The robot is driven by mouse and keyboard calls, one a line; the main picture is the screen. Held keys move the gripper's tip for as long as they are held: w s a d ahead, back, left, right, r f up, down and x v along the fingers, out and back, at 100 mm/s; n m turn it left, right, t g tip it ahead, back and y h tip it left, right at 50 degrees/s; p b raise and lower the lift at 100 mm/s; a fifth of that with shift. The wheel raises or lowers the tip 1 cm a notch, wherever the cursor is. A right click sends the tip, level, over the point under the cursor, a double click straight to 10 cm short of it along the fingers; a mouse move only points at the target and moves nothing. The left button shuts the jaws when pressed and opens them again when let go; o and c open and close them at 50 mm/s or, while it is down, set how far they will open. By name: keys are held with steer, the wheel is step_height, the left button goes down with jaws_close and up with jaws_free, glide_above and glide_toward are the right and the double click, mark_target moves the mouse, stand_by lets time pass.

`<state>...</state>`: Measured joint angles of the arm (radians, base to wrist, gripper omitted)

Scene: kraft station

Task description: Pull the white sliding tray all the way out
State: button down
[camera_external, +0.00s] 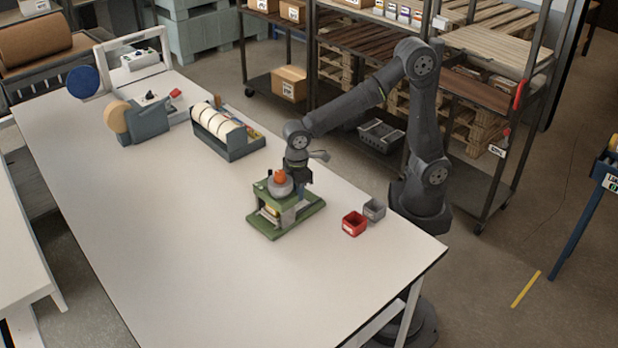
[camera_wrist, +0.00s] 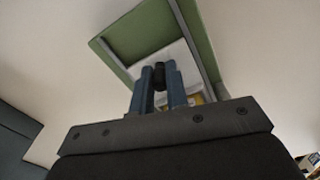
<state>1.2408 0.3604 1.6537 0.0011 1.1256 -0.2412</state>
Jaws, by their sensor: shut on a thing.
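A green fixture (camera_external: 262,222) stands on the white table near its right side, with an orange part (camera_external: 280,176) on a grey round piece at its top. In the wrist view, the green frame (camera_wrist: 201,30) surrounds a white surface (camera_wrist: 176,54) that looks like the sliding tray. My gripper (camera_wrist: 160,84) has its blue fingers shut on a small black knob (camera_wrist: 159,73) in front of this white surface. In the external view my gripper (camera_external: 299,192) is at the fixture's back right. The fingers and fixture hide much of the tray, so how far it is out is unclear.
A red bin (camera_external: 355,224) and a grey bin (camera_external: 374,210) stand right of the fixture. A holder with several tape rolls (camera_external: 222,128) and a tape dispenser (camera_external: 145,127) stand farther back. The table's front left area is clear.

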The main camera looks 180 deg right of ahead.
steer(key=s+a, duration=0.3)
steer(key=s, duration=0.1)
steer(key=s+a, duration=0.3)
steer(key=a, duration=0.1)
steer(key=shift+s, duration=0.35)
steer(key=c, duration=1.4)
jaws_free()
step_height(320, 180, up, 17)
steer(key=shift+r, duration=0.2)
steer(key=shift+f, duration=0.1)
